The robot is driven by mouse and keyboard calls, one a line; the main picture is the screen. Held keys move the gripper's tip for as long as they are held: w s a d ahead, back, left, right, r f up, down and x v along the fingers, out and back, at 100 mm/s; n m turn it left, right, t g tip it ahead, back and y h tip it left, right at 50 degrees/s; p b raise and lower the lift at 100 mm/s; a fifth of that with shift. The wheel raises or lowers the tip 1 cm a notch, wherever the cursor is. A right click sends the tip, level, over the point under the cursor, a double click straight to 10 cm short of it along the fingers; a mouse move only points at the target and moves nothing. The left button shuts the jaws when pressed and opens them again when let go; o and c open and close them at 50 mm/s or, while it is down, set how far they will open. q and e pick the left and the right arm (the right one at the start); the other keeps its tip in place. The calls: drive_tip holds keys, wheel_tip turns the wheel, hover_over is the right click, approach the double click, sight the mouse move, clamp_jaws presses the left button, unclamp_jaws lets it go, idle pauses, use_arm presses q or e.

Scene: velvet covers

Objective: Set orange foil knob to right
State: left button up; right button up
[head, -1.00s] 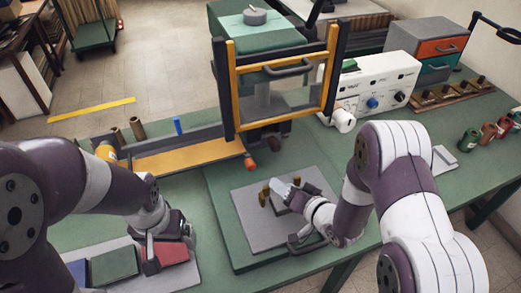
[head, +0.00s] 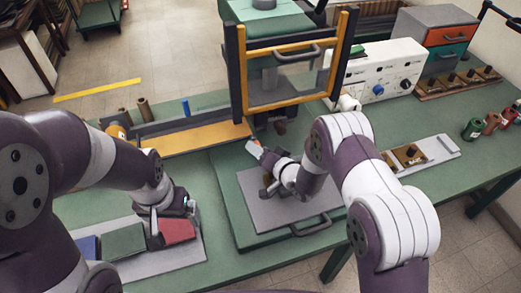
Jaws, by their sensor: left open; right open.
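A hot-foil press stands at the back of the bench with a long yellow foil bar (head: 195,138) running to its left. My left gripper (head: 170,214) is open, low over a red cover (head: 178,230) at the left front.
The press's yellow-framed guard (head: 288,62) rises just behind the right gripper. A grey plate (head: 300,205) lies on a green base below it. A white control box (head: 385,70) stands at the right. Several small jars sit far right.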

clamp_jaws()
drive_tip(key=w+d+b, duration=0.1)
drive_tip(key=w+d, duration=0.2)
drive_tip(key=d, duration=0.8)
drive_tip(key=w+d+b, duration=0.2)
drive_tip(key=w+d, duration=0.2)
drive_tip(key=d, duration=0.7)
drive_tip(key=shift+w+d+b, duration=0.15)
drive_tip(key=shift+d+b, duration=0.15)
drive_tip(key=shift+c, duration=0.4)
unclamp_jaws()
drive_tip(key=shift+d, duration=0.1)
drive_tip(key=shift+o, duration=0.4)
drive_tip(key=shift+d, duration=0.1)
drive_tip(key=b+v, duration=0.1)
drive_tip(key=v, duration=1.1)
drive_tip(key=shift+s+d, duration=0.25)
